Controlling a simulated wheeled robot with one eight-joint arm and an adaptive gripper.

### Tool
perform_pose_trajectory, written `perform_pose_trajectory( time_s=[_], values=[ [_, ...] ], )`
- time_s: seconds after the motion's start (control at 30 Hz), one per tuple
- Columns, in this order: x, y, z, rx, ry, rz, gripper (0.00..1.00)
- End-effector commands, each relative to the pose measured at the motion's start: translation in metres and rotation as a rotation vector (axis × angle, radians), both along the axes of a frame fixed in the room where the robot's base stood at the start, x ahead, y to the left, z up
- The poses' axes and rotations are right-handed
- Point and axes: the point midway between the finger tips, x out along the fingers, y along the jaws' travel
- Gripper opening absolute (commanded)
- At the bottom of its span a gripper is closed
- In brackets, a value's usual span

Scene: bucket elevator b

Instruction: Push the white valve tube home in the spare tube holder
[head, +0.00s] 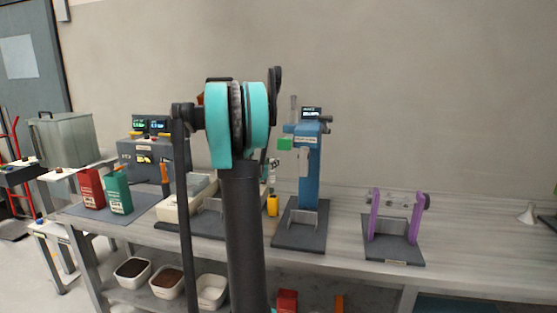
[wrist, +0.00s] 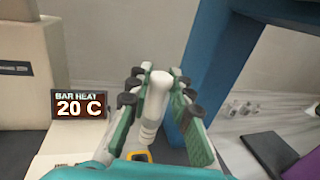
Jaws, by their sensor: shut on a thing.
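My gripper (wrist: 154,98) is shut on the white valve tube (wrist: 155,100) in the wrist view, with its green and black fingers on either side of the tube. A yellow-edged piece (wrist: 138,156) shows just below the tube, partly cut off by my gripper. I cannot tell whether it belongs to the spare tube holder or whether the tube touches it. In the head view my arm hides most of the gripper and the tube. I cannot make out the spare tube holder clearly.
A blue tower (head: 312,180) stands on a dark base right of my arm; its blue column (wrist: 215,62) is close beside my gripper. A display reading "BAR HEAT 20 C" (wrist: 80,104) is at left. A purple stand (head: 376,215) is farther right. Bare bench lies between tower and stand.

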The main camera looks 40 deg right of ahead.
Motion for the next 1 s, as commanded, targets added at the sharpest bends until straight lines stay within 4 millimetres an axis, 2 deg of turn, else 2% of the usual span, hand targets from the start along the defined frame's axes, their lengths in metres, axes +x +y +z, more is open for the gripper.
perform_pose_trajectory(
  time_s=[0.47, 1.0],
  values=[
    [0.0, 0.002, 0.0, 0.0, 0.001, -0.001, 0.0],
    [0.0, 0.001, -0.042, 0.0, 0.001, -0.001, 0.0]
  ],
)
